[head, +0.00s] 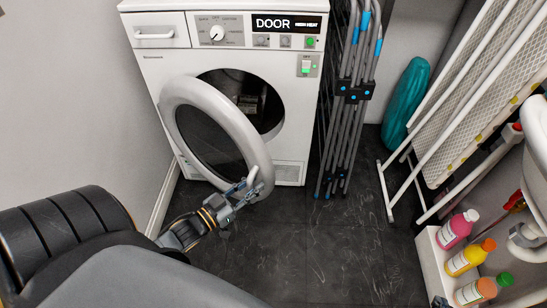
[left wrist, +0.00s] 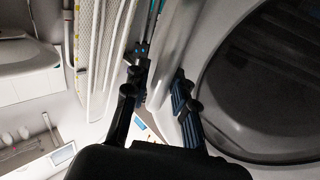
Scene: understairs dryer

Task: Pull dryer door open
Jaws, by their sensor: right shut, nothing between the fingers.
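The white dryer (head: 235,65) stands against the back wall. Its round door (head: 205,110), a pale grey ring with dark glass, is swung partly open to the left, and the dark drum opening (head: 250,100) shows behind it. My left gripper (head: 244,188) is at the door's lower right rim, by the handle. In the left wrist view the door's dark glass (left wrist: 265,80) fills the right side. The two fingers of the left gripper (left wrist: 157,82) stand apart there, with the pale rim edge between and beyond them; firm contact cannot be told.
A folded grey drying rack (head: 350,95) stands right of the dryer. A teal bag-like object (head: 404,103) and an ironing board (head: 470,95) lean further right. Bottles, including a pink one (head: 458,228), stand in a white box. The dark floor (head: 310,250) is clear in the middle.

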